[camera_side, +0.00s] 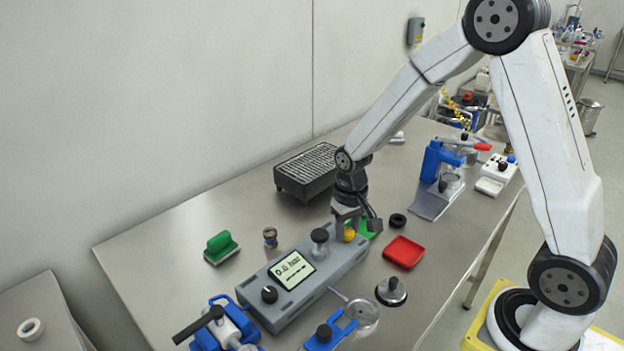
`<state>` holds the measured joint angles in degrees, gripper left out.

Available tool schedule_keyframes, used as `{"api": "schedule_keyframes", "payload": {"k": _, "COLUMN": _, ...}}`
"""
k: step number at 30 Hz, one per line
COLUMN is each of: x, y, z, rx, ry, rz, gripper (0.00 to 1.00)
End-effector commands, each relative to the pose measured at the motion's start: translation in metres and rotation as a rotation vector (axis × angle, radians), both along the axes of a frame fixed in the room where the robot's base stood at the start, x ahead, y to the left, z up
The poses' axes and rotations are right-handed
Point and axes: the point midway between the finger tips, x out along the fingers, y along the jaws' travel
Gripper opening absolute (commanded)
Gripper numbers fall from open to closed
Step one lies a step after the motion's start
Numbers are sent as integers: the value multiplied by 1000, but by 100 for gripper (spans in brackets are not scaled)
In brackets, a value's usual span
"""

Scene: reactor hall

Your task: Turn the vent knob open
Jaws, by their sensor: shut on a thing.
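A long grey box (318,278) with a display reading about "0.0 bar" lies on the steel bench. On its near-left end is a black knob (269,294), and past the display stands a dark round-topped knob (320,236). At its far right end a small yellow knob (349,233) shows between my gripper's fingers; I take it to be the vent knob. My gripper (356,228) points down over that end and is shut on the yellow knob. The fingers partly hide the knob, and its turn angle cannot be read.
A red tray (403,252), a black ring (398,220) and a green piece (367,230) lie close to my gripper. A black ribbed block (306,172) stands behind. Blue clamps (222,326) crowd the front. A green-handled block (220,247) sits left. Bench at the back left is clear.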

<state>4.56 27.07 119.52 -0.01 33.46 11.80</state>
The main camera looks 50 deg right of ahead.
Motion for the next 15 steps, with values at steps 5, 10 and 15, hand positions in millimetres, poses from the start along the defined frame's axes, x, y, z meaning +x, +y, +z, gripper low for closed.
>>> {"api": "schedule_keyframes", "payload": {"k": 5, "x": 1, "y": 0, "z": 1, "rx": 0, "ry": -3, "rz": -167, "gripper": 0}}
{"api": "schedule_keyframes", "payload": {"k": 10, "x": 1, "y": -1, "z": 1, "rx": 0, "ry": -3, "rz": -326, "gripper": 0}}
{"api": "schedule_keyframes", "payload": {"k": 15, "x": 1, "y": -1, "z": 1, "rx": 1, "ry": -3, "rz": -467, "gripper": 0}}
